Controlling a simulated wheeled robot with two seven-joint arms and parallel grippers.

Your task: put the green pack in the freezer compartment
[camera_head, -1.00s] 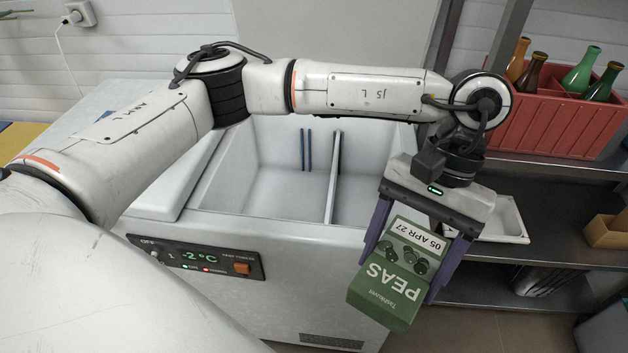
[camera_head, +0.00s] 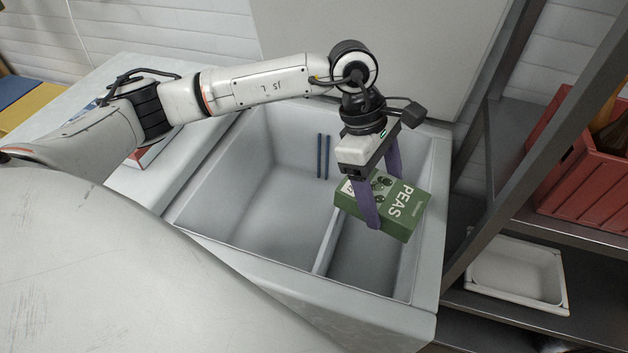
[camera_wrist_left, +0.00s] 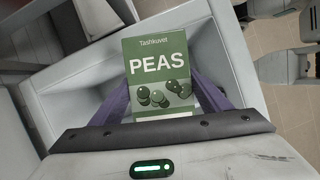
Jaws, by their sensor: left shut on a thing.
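The green pack (camera_head: 408,208), a box marked PEAS, is held between the purple fingers of my left gripper (camera_head: 378,195). It also fills the middle of the left wrist view (camera_wrist_left: 160,75). The pack is tilted and hangs over the right part of the open chest freezer (camera_head: 230,262), above the narrow right compartment (camera_head: 362,262). A thin divider (camera_head: 325,245) parts this from the wider left compartment (camera_head: 262,205). The pack hides part of the divider and of the narrow compartment. How far the pack is above the floor is hard to tell. My right gripper is not in view.
The freezer's right rim (camera_head: 432,215) runs close beside the pack. A dark shelf unit (camera_head: 545,225) stands to the right, with a red crate (camera_head: 588,170) of bottles and a white tray (camera_head: 515,270). Two blue strips (camera_head: 323,157) mark the freezer's back wall.

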